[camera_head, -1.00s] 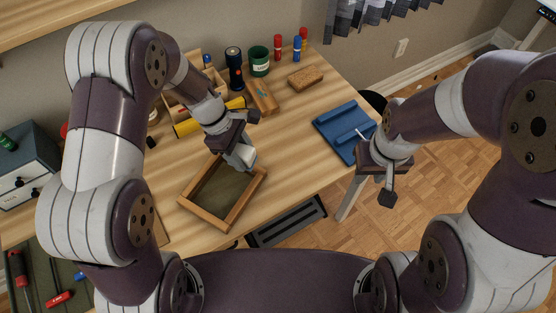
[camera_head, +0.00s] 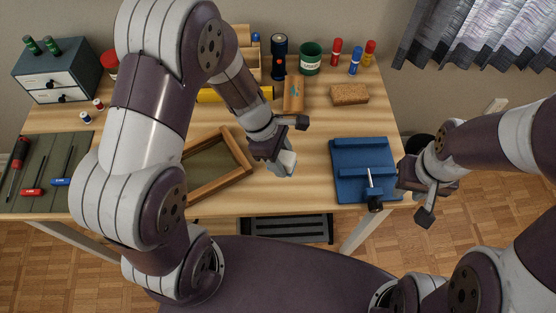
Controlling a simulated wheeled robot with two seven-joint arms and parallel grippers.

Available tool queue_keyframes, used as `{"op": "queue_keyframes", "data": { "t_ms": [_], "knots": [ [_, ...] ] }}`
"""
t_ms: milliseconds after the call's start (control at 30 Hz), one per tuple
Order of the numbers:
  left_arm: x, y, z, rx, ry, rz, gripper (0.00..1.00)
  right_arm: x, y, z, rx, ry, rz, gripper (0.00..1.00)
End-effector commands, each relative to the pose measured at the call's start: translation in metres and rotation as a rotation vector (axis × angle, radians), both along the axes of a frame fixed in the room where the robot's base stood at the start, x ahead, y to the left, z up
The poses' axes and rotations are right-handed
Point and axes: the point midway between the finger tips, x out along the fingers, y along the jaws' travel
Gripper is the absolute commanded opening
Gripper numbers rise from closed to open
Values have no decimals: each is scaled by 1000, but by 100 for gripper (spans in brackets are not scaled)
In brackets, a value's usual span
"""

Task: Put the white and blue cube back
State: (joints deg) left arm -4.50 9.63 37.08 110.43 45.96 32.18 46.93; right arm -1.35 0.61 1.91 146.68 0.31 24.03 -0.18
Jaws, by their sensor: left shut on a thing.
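My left gripper (camera_head: 281,153) is shut on a small cube (camera_head: 285,164). The cube shows pale, mostly white faces below the fingers; I cannot make out its blue part. The gripper holds it over the desk, just right of a wooden-framed tray (camera_head: 237,147) with a dark green floor. My arm hides the tray's left part. My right gripper (camera_head: 400,211) is open and empty, its fingers spread apart near the desk's front right edge, beside a blue vise-like block (camera_head: 362,155).
A wooden block (camera_head: 293,93), a cork-like block (camera_head: 349,94), a green cup (camera_head: 311,61), a dark flashlight (camera_head: 279,60) and markers (camera_head: 356,61) stand at the back. A drawer box (camera_head: 54,78) and a tool mat (camera_head: 62,150) are left. Bare desk lies around the cube.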

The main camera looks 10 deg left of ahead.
Motion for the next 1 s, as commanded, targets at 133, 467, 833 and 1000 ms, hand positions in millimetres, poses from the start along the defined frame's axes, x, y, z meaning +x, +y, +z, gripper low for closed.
{"op": "queue_keyframes", "data": {
  "t_ms": [133,467,833,1000],
  "knots": [
    [22,18,-18,-1,1,1,20,0,0,-1,0,0,0,31],
    [28,23,-61,-1,2,-3,20,0,0,-11,0,0,0,31],
    [28,23,-67,0,-1,-4,20,0,0,-14,0,0,0,31],
    [28,23,-65,0,-1,-4,74,0,0,-12,0,0,0,31]
  ]
}}
